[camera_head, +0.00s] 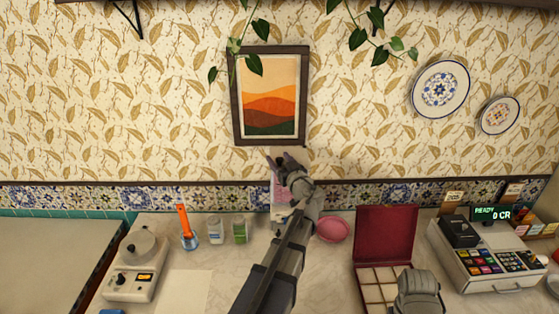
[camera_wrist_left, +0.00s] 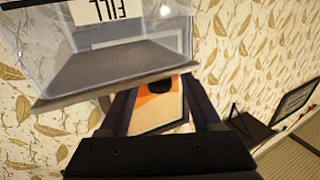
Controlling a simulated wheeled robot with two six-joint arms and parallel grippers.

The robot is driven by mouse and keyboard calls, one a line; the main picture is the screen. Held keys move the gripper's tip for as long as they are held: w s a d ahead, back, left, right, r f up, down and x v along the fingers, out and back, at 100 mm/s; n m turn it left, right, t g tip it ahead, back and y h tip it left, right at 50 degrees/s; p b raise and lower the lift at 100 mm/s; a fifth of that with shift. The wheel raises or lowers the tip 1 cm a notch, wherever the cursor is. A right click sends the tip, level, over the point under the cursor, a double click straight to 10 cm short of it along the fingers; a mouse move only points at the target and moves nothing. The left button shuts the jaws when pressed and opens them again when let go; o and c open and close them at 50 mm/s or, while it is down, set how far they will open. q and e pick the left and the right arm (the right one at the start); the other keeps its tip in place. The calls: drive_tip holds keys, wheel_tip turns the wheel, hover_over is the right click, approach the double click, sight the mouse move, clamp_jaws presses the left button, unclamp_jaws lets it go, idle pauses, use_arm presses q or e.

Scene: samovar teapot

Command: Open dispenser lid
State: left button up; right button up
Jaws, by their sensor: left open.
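My left gripper (camera_head: 276,159) is raised above the back of the counter, just below the framed picture, with its jaws apart and empty. In the left wrist view its two dark fingers (camera_wrist_left: 163,100) are spread. A clear box with an upside-down FILL label, seemingly the dispenser (camera_wrist_left: 125,65), fills the upper left there, close to the fingers. In the head view a pale, pinkish upright thing (camera_head: 278,192), probably the dispenser, stands behind my left arm and is mostly hidden. I cannot make out the lid's state. A grey part, probably of my right arm, shows at lower right; its fingers are hidden.
Left of my arm are an orange-handled item in a glass (camera_head: 187,230), two small jars (camera_head: 239,230) and a white scale-like device (camera_head: 137,265). To the right are a pink bowl (camera_head: 333,230), an open red box (camera_head: 386,233) and a cash register (camera_head: 487,262).

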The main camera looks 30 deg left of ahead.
use_arm(q)
drive_tip(key=shift+c, duration=0.2)
clamp_jaws()
idle(1.1)
